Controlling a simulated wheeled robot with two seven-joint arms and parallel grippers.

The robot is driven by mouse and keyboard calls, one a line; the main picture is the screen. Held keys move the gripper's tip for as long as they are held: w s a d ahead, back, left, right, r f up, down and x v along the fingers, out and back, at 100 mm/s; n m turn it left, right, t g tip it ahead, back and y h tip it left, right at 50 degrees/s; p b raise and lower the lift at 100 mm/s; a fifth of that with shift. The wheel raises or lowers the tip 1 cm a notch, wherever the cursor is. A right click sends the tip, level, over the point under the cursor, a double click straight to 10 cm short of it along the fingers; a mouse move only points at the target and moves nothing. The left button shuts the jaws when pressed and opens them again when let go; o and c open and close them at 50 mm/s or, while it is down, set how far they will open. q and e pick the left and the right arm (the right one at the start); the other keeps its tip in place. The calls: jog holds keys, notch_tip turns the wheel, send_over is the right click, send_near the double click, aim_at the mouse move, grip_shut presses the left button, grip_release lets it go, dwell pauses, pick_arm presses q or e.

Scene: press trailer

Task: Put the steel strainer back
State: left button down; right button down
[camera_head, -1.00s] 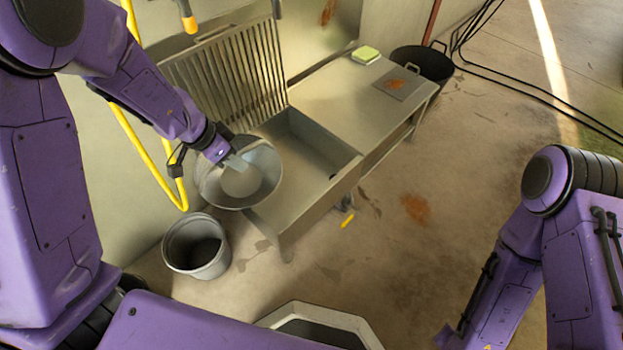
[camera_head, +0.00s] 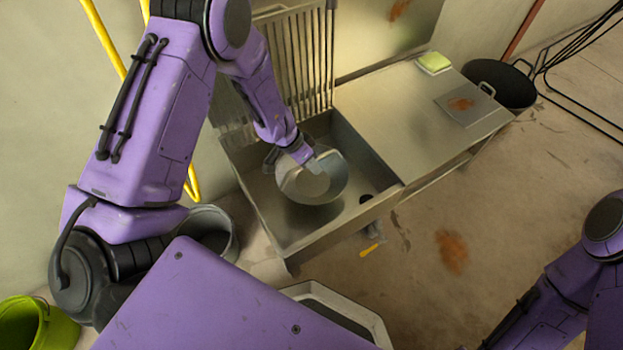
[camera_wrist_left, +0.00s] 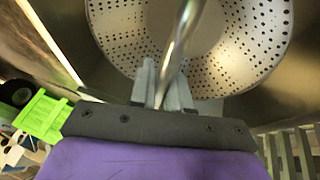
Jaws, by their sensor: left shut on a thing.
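The steel strainer (camera_head: 322,187) is a round metal bowl, held over the sink basin (camera_head: 290,226) in the head view. In the left wrist view, its perforated bottom (camera_wrist_left: 232,60) fills the upper right. My left gripper (camera_head: 315,166) is shut on the strainer's metal handle, and both fingers (camera_wrist_left: 163,85) show against it in the left wrist view. I cannot tell whether the strainer touches the basin floor. Part of my right arm shows at the lower right of the head view, but its gripper is out of view.
A steel counter (camera_head: 385,110) joins the sink on the right, with a green sponge (camera_head: 434,62) at its back. A slatted rack (camera_head: 300,62) stands behind the basin. A black pot (camera_head: 500,84) is at the far right. A grey bucket (camera_head: 228,236) stands left of the sink.

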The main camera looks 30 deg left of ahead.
aim_at(318, 182)
pick_arm(q)
notch_tip(318, 182, down, 6)
jog(key=b, duration=0.2)
jog(key=shift+f+b, duration=0.25)
jog(key=shift+b, duration=0.1)
jog(key=shift+r, duration=0.2)
jog(key=c, duration=1.5)
grip_release()
jog(key=shift+f, duration=0.2)
jog(key=o, duration=0.4)
jog(key=shift+r, duration=0.3)
jog(key=p+v, duration=0.6)
jog(key=v, duration=0.6)
